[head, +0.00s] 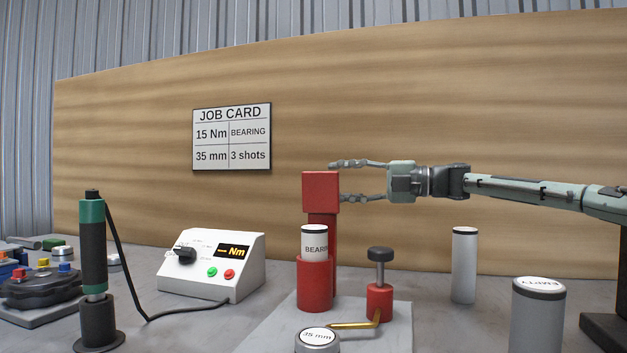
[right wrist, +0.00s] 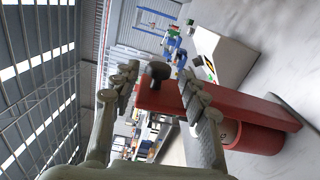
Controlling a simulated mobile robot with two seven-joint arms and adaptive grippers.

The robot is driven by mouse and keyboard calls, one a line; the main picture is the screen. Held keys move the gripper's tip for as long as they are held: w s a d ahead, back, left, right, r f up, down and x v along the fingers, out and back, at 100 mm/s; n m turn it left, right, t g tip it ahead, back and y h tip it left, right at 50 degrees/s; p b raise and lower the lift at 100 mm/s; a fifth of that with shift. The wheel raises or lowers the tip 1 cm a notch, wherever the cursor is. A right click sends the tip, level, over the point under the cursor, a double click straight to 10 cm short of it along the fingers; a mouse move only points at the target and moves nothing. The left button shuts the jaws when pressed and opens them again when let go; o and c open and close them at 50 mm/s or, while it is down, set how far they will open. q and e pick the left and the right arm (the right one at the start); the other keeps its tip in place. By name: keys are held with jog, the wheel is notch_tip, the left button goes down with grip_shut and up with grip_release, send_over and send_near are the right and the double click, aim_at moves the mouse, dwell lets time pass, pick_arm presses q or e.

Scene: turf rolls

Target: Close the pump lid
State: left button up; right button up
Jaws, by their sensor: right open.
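The pump (head: 315,287) is red and stands on a light plate. A cartridge (head: 314,240) marked BEARING stands upright in its red cup. Behind the cup rises a red upright part topped by a square red block (head: 321,192), which looks like the raised lid. My right gripper (head: 338,181) is open at the right side of this block, one finger near its top edge and one lower. In the right wrist view, the red bar (right wrist: 215,105) runs between the open fingers, with a dark knob (right wrist: 156,72) at its end. I cannot tell whether the fingers touch it. My left gripper is not in view.
A red plunger unit (head: 380,300) with a dark knob and brass spout stands right of the pump. White cylinders (head: 464,265) stand further right. A white torque box (head: 212,265) and green-black screwdriver (head: 93,245) are left. A board with a job card (head: 231,138) is behind.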

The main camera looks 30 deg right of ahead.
aim_at(308, 180)
jog(key=x, duration=0.7)
jog(key=shift+w+a+p, duration=0.2)
jog(key=shift+w+p, duration=0.1)
jog(key=shift+c, duration=0.6)
grip_shut()
